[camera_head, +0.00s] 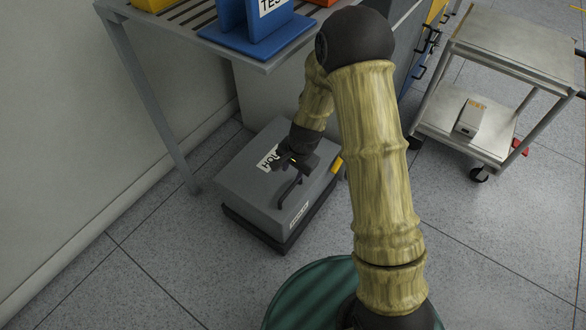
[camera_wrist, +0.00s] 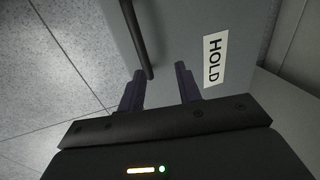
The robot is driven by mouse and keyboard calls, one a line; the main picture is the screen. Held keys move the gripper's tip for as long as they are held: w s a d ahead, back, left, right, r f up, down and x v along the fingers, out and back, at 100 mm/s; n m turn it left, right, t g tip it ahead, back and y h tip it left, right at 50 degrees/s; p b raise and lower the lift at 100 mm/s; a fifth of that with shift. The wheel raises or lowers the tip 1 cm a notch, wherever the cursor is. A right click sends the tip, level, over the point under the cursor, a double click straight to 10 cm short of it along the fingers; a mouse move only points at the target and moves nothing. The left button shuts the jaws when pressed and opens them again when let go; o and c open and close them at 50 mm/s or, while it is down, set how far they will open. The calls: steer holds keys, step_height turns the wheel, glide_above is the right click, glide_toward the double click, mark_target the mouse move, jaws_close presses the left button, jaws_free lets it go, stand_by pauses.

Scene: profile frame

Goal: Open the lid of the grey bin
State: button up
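The grey bin (camera_head: 245,190) stands on the floor beside the bench, its flat lid (camera_wrist: 180,30) down. A white HOLD label (camera_wrist: 215,60) and a dark bar handle (camera_wrist: 137,40) are on the lid. The handle also shows in the head view (camera_head: 289,190). My gripper (camera_wrist: 160,78) is open over the lid, with its fingers apart and empty. In the wrist view the near end of the handle appears between the fingertips, closer to the left finger. I cannot tell whether they touch. My arm hides part of the bin's right side in the head view.
A metal bench (camera_head: 262,66) with a blue stand (camera_head: 258,38) on it is above and behind the bin. A grey cart (camera_head: 520,50) with a small box (camera_head: 470,118) stands at the right. The floor (camera_head: 170,270) in front of the bin is clear.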

steer(key=shift+r, duration=0.1)
step_height(320, 180, up, 17)
steer(key=s+d+p, duration=0.2)
steer(key=p, duration=0.7)
steer(key=shift+d, duration=0.35)
steer(key=shift+d, duration=0.1)
steer(key=s+d+r+n+t+h+p, duration=0.1)
steer(key=s+d+r+n+p, duration=0.3)
steer(key=s+r, duration=0.35)
steer(key=s+d+r+n+h+p, duration=0.1)
steer(key=s+d+r+n+p, duration=0.1)
steer(key=s+d+r+n, duration=0.35)
step_height(320, 180, up, 40)
steer(key=m+p, duration=0.2)
steer(key=p, duration=3.5)
steer(key=shift+s+f, duration=0.1)
